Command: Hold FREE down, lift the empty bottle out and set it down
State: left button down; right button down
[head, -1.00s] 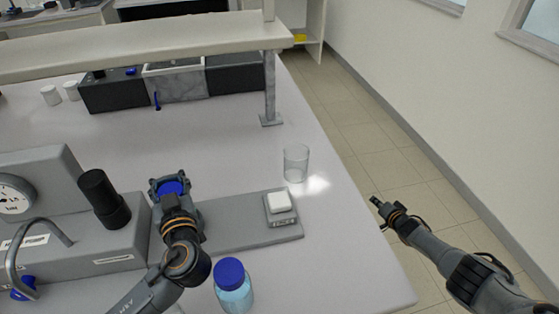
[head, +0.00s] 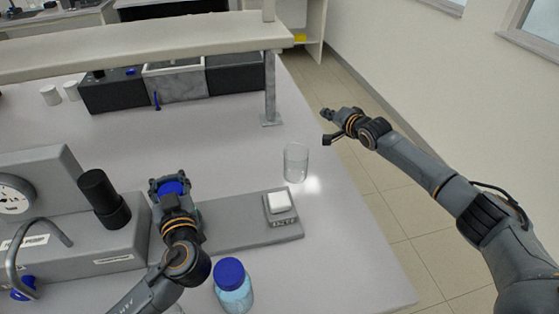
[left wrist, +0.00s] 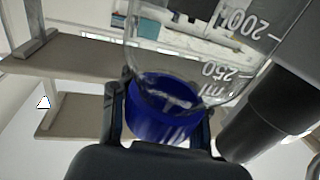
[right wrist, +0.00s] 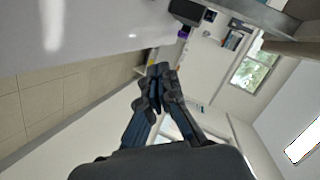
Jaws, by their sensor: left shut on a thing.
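My left gripper (head: 170,187) is shut on the blue cap (left wrist: 163,110) of a clear bottle (left wrist: 190,50) with white volume marks. The bottle looks empty in the left wrist view. In the head view its body is hidden by my gripper, and I cannot tell whether it rests on anything. A white square button (head: 279,201) on a small grey box stands at the right end of the flat grey base (head: 235,222); its label is too small to read. My right gripper (head: 327,127) is empty, with fingertips together in the right wrist view (right wrist: 158,78), beyond the bench's right edge.
A clear beaker (head: 296,163) stands behind the button. A blue-capped bottle of light-blue liquid (head: 233,288) stands in front. A black cylinder (head: 104,199) and grey rig housing (head: 120,245) are left of my left gripper. A shelf post (head: 270,90) rises behind.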

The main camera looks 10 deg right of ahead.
pick_arm(q)
jog(key=shift+s+d+f, duration=0.1)
jog(key=shift+f, duration=0.3)
pick_arm(e)
jog(key=s+a+r+n+g+y, duration=0.1)
jog(key=s+a+n+g, duration=0.25)
jog(key=a, duration=0.45)
jog(key=s+a+r+n+g, duration=0.25)
jog(key=s+a+n, duration=0.2)
jog(key=a, duration=0.35)
jog(key=s+a+r+n+g+h, duration=0.1)
jog(key=s+a+n+g, duration=0.2)
jog(key=s, duration=0.5)
jog(key=s+a+r+n+g+h, duration=0.1)
jog(key=s+a+r+n+g, duration=0.1)
jog(key=s+n, duration=0.35)
jog(key=shift+m, duration=0.55)
jog(key=shift+s+d+f, duration=0.1)
jog(key=shift+s+f, duration=0.25)
jog(key=shift+f, duration=0.9)
jog(key=shift+s+a+f, duration=0.1)
jog(key=shift+s+f, duration=0.2)
jog(key=shift+f, duration=0.9)
jog(key=shift+s+d+f, duration=0.1)
jog(key=shift+s+f, duration=0.25)
jog(key=shift+f, duration=0.9)
jog(key=shift+f, duration=0.25)
